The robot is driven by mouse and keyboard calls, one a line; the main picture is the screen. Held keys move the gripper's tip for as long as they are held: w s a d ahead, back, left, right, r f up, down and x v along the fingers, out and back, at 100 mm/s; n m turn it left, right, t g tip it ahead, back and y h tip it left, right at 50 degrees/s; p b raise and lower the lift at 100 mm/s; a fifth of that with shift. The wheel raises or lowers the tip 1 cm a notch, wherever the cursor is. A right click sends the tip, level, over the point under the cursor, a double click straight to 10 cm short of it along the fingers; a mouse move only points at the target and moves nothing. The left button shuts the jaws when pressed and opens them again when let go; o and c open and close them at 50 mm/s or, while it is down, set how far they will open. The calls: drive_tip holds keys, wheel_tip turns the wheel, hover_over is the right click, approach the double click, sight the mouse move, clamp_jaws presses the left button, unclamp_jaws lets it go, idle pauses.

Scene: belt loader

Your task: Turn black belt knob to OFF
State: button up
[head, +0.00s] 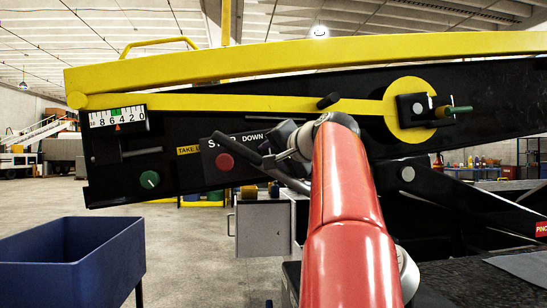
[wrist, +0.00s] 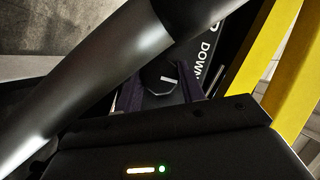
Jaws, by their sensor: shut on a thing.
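The black belt knob (wrist: 157,74) shows in the wrist view as a dark round knob with a white pointer line, on the dark panel beside the word DOWN. My gripper (wrist: 160,84) has its two purple-dark fingers on either side of the knob and is shut on it. In the head view my gripper (head: 284,137) reaches the panel to the right of the red button, and it hides the knob there. The OFF mark cannot be made out in either view.
A dark bar (head: 245,151) stands out in front of the panel and crosses the wrist view close by. A red button (head: 224,162), a green knob (head: 150,180) and a gauge (head: 118,118) sit to the left. A blue bin (head: 70,262) stands at lower left.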

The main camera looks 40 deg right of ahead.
idle(0.3)
drive_tip(key=o, duration=1)
drive_tip(key=shift+c, duration=0.2)
drive_tip(key=shift+s, duration=0.1)
drive_tip(key=v, duration=0.7)
drive_tip(key=shift+s+a+b, duration=0.1)
drive_tip(key=shift+s+b, duration=0.25)
